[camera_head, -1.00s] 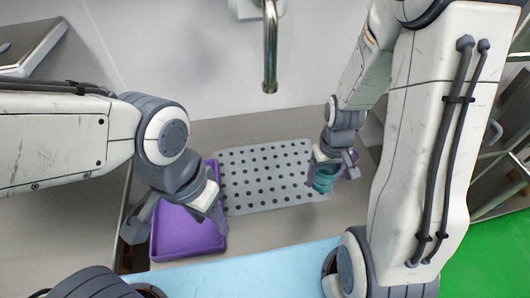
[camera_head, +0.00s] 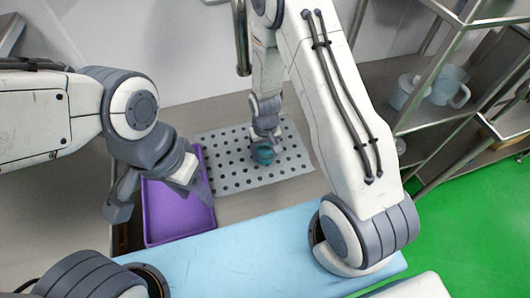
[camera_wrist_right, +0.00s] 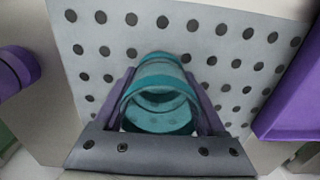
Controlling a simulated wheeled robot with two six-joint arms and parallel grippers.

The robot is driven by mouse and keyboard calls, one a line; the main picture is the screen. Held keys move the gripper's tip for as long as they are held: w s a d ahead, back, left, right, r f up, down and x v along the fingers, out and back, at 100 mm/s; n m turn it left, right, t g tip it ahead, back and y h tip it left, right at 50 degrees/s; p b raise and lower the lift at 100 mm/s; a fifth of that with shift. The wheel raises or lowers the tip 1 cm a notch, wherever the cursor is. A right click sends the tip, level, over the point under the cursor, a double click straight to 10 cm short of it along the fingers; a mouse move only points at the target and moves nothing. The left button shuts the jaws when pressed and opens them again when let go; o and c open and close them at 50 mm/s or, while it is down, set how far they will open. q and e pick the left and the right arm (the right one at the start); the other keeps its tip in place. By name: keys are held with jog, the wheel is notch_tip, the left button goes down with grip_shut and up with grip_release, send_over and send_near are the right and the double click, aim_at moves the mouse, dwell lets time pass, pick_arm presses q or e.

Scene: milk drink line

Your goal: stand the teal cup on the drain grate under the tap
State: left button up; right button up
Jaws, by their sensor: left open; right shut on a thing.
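The teal cup (camera_head: 264,155) is over the middle of the grey perforated drain grate (camera_head: 230,181). It also shows in the right wrist view (camera_wrist_right: 160,90), between the purple fingers. My right gripper (camera_head: 265,142) is shut on the cup. The cup looks about upright; whether its base touches the grate I cannot tell. The tap (camera_head: 241,40) hangs at the back, behind and left of the cup, its top cut off by the frame. My left gripper (camera_head: 160,200) is open and empty, over the left side of the purple tray.
The purple tray (camera_head: 180,222) stands left of the grate. A light blue surface (camera_head: 270,250) runs along the front. The wall rises close behind the grate.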

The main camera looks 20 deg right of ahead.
jog(key=shift+f, duration=0.8)
jog(key=shift+f, duration=0.15)
jog(key=o, duration=1.3)
